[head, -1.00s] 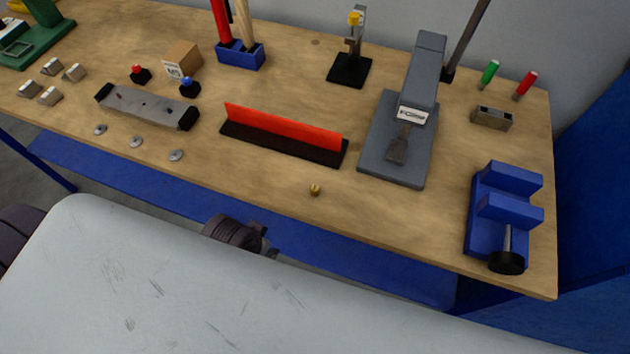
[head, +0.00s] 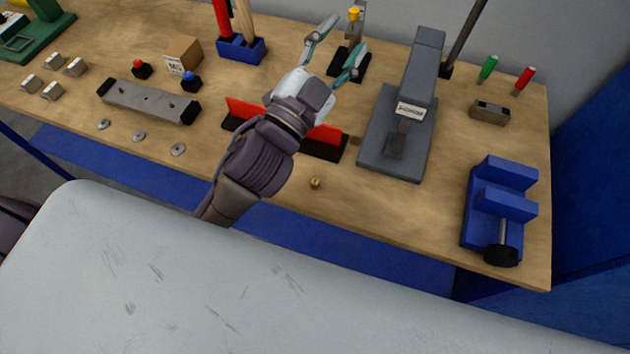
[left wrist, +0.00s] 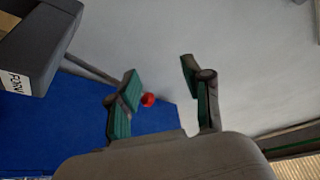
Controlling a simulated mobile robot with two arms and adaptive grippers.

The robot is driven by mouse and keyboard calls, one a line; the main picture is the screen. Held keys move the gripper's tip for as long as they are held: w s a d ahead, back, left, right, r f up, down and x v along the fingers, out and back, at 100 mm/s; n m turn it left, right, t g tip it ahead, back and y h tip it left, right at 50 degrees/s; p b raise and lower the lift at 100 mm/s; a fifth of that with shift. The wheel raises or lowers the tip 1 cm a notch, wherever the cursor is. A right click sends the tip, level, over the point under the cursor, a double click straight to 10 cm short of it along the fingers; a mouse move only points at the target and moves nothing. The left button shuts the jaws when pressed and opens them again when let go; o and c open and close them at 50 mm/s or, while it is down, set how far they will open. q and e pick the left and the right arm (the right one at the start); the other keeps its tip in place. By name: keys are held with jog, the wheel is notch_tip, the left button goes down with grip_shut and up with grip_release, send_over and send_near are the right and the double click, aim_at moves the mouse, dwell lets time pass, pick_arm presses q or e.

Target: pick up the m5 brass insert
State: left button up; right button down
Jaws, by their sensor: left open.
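The brass insert (head: 315,183) is a small gold piece standing on the wooden bench near its front edge, in front of the red and black bar. My left gripper (head: 335,48) is open and empty, raised over the bench, with its fingers spread in front of the small black stand. The insert lies below and to the right of my left wrist in the head view, apart from it. In the left wrist view the open fingers (left wrist: 160,92) have nothing between them held, and the insert does not show. My right gripper is not in view.
The red and black bar (head: 328,134) is partly hidden behind my left arm. A grey press (head: 393,160) and a blue vise (head: 500,205) stand to the right. A metal plate (head: 150,103) and washers lie left. The bench (head: 385,215) is clear around the insert.

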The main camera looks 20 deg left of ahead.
pick_arm(q)
jog(key=s+d+r+m+g+h, duration=0.7)
jog(key=d+r+m+h, duration=0.3)
jog(key=m+h, duration=0.65)
jog(key=s+d+f+m+g, duration=0.4)
jog(key=s+d+m+g, duration=0.45)
jog(key=m+g, duration=0.75)
jog(key=m+t+y+p, duration=0.2)
jog(key=m+y, duration=0.4)
jog(key=y, duration=1.6)
send_over(315, 182)
jog(key=f, duration=2.7)
jog(key=shift+s+a+f, duration=0.25)
jog(key=shift+a+f, duration=0.05)
jog(key=shift+f, duration=0.6)
jog(key=shift+d+f, duration=0.1)
jog(key=shift+f, duration=0.2)
jog(key=f, duration=0.1)
jog(key=f+p, duration=0.2)
jog(key=shift+w+d+f, duration=0.2)
jog(key=shift+w+f, duration=0.05)
jog(key=shift+f, duration=0.55)
